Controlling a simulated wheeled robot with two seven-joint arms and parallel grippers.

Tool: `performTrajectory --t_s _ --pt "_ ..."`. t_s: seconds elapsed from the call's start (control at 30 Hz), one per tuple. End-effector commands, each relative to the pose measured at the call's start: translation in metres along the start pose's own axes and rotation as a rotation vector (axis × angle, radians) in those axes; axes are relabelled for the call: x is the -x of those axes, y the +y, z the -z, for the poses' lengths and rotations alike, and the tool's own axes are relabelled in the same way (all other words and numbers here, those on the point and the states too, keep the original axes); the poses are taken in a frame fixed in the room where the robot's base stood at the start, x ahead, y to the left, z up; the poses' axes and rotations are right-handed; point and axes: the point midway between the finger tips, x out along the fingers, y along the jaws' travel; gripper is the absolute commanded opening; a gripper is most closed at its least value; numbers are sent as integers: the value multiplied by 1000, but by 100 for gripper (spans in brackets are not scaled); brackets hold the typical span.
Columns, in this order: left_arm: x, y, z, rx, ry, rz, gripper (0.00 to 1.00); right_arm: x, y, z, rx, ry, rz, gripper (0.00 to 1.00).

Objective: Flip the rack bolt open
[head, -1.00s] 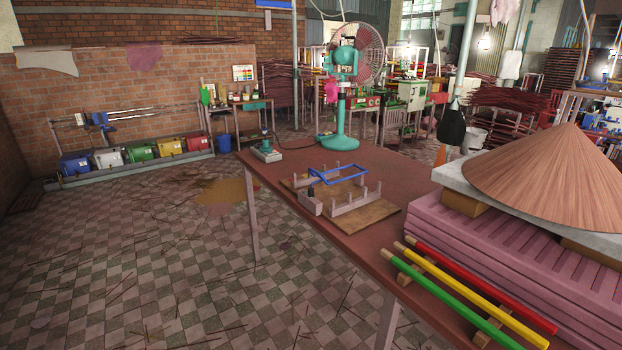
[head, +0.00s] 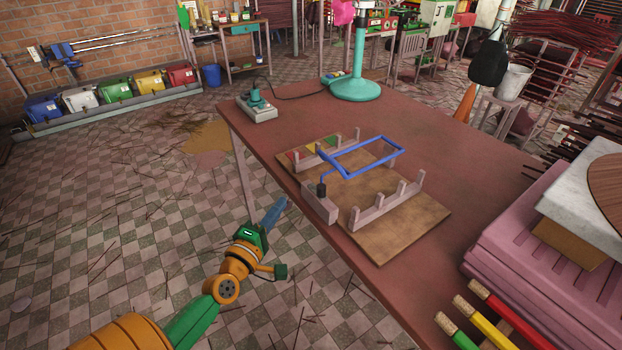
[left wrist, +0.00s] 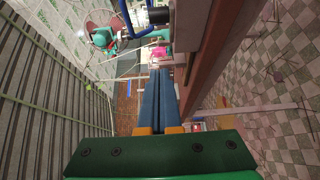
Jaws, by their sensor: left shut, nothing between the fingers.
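The rack is a wooden board (head: 415,232) with two pale notched rails; its near rail (head: 385,205) shows best. A blue bar frame (head: 375,165) extends over the rack. A black knob-like piece (head: 321,189) stands at the rack's left edge by a pale block (head: 320,206); I take this as the bolt, but its latch state is unclear. My left gripper (head: 284,203) is shut and empty, left of the block, beyond the table edge and apart from the rack. In the left wrist view, its blue fingers (left wrist: 159,73) are together, with the black piece (left wrist: 158,15) above. My right gripper is out of view.
The red-brown table (head: 460,165) carries a small switch box (head: 257,107) and the teal fan base (head: 355,88) behind the rack. Pink slabs (head: 535,240) and coloured sticks (head: 490,325) lie at right. Open tiled floor is left of the table.

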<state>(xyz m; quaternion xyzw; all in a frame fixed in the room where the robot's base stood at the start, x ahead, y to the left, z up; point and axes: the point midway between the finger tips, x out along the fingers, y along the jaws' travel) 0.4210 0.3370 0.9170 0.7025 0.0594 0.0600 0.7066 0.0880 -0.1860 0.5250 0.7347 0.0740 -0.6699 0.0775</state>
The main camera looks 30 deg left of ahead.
Motion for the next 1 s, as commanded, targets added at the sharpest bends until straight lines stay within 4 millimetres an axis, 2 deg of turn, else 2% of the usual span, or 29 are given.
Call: performTrajectory --t_s 0.17,0.27,0.47,0.7,0.8,1.0 --pt "-1 -1 0 -2 0 2 0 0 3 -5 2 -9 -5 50" --pt "-8 0 0 -2 0 1 0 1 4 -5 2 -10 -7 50" --pt "-48 0 0 -3 0 -1 0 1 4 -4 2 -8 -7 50" --pt "-100 -4 0 -4 0 0 0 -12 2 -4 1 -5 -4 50" --pt "-95 4 -17 0 -2 6 0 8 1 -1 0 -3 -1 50" --pt "-88 0 -36 -4 -1 4 0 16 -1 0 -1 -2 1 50"
